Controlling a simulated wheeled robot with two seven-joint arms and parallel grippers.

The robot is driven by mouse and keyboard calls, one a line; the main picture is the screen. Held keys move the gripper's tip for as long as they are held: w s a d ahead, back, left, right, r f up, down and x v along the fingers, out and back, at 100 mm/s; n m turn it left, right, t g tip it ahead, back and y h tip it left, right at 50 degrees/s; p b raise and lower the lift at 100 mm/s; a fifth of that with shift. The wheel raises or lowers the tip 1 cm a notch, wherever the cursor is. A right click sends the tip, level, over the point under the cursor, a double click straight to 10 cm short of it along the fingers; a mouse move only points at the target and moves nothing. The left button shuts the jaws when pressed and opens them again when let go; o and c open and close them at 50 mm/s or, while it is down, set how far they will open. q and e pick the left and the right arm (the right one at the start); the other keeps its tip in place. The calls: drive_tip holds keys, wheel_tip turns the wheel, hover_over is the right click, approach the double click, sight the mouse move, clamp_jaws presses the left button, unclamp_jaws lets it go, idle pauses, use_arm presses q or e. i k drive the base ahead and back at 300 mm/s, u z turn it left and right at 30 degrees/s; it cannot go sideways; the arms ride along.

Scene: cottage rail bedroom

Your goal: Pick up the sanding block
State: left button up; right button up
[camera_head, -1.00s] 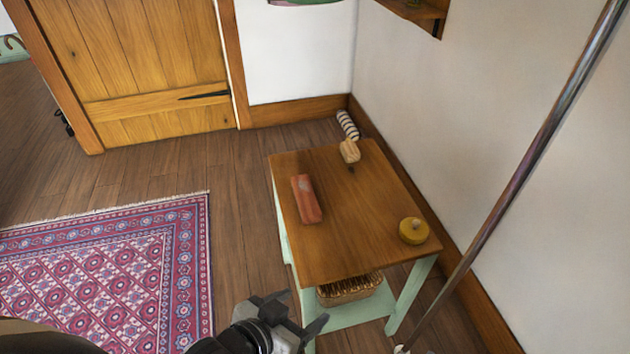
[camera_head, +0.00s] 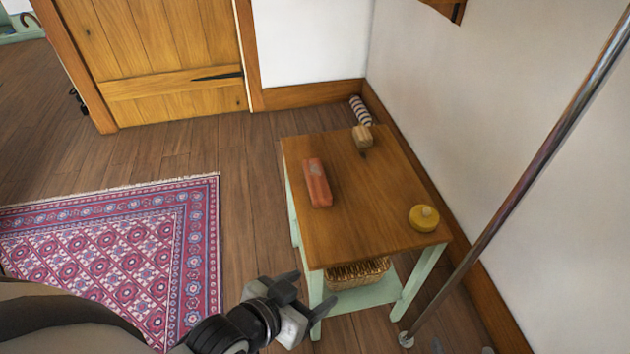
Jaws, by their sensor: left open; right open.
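A long reddish block (camera_head: 317,183), which looks like the sanding block, lies on the left part of the small wooden-topped table (camera_head: 370,225). My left gripper (camera_head: 308,290) is open and empty, below the tabletop's front left corner and apart from the block. Only the fingertips of what looks like my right gripper (camera_head: 462,348) show at the bottom edge, spread apart; the rest is out of view.
A yellow round item (camera_head: 423,218) sits at the table's right, and a small wooden piece (camera_head: 362,137) at its back. A wicker basket (camera_head: 357,274) is on the lower shelf. A slanted metal pole (camera_head: 520,190) stands right of the table. A patterned rug (camera_head: 120,250) lies left.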

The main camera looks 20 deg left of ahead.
sight(364, 138)
drive_tip(key=u, duration=2.45)
drive_tip(key=i, duration=2.5)
drive_tip(key=z, duration=2.3)
drive_tip(key=i, duration=2.4)
drive_tip(key=z, duration=1.95)
